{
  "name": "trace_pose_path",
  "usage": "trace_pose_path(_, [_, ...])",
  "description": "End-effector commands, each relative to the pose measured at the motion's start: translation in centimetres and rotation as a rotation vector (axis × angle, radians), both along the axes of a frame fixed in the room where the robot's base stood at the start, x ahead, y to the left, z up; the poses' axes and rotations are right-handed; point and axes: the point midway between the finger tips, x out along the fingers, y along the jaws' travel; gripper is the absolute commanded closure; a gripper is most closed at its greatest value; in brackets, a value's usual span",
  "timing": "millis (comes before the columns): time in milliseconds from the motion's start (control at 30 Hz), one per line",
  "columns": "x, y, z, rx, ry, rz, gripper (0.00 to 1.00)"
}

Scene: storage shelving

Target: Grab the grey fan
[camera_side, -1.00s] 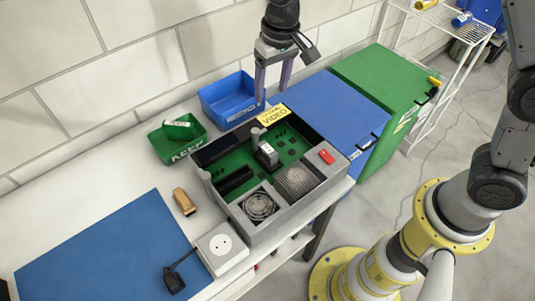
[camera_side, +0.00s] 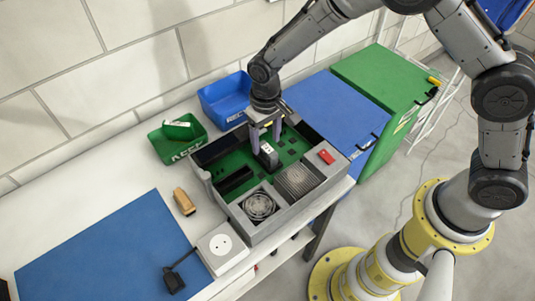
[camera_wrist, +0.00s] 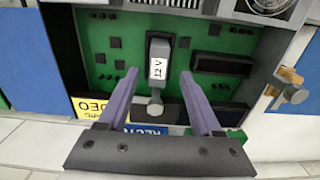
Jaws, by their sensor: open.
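The grey round fan (camera_side: 259,206) sits in the front-left compartment of the grey open case (camera_side: 238,224). In the wrist view, part of the fan (camera_wrist: 268,6) shows at the top right edge. My gripper (camera_side: 263,145) points down over the green board behind the fan, apart from it. It is open, with its two purple fingers (camera_wrist: 158,76) spread on either side of a grey block marked 12 V (camera_wrist: 160,60). The block also shows in the side view (camera_side: 269,155). I cannot tell whether the fingers touch it.
A meshed square part (camera_side: 296,181) and a red switch (camera_side: 326,157) are right of the fan. A white socket box (camera_side: 222,248) stands in front-left. Green bin (camera_side: 178,140) and blue bin (camera_side: 222,97) stand behind. A blue mat (camera_side: 105,250) lies left.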

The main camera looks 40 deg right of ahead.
Motion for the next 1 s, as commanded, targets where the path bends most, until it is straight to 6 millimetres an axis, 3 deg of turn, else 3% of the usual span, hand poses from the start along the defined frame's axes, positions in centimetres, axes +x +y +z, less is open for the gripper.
trace_pose_path(300, [-0.3, -0.2, -4.1, 0.0, 0.003, 0.0, 0.34])
trace_pose_path(600, [-0.3, -0.2, -4.5, 0.002, 0.0, 0.0, 0.36])
trace_pose_path(933, [-0.3, -0.2, -4.4, 0.001, 0.0, 0.0, 0.95])
trace_pose_path(1000, [-0.3, -0.2, -4.4, 0.001, 0.001, 0.0, 1.0])
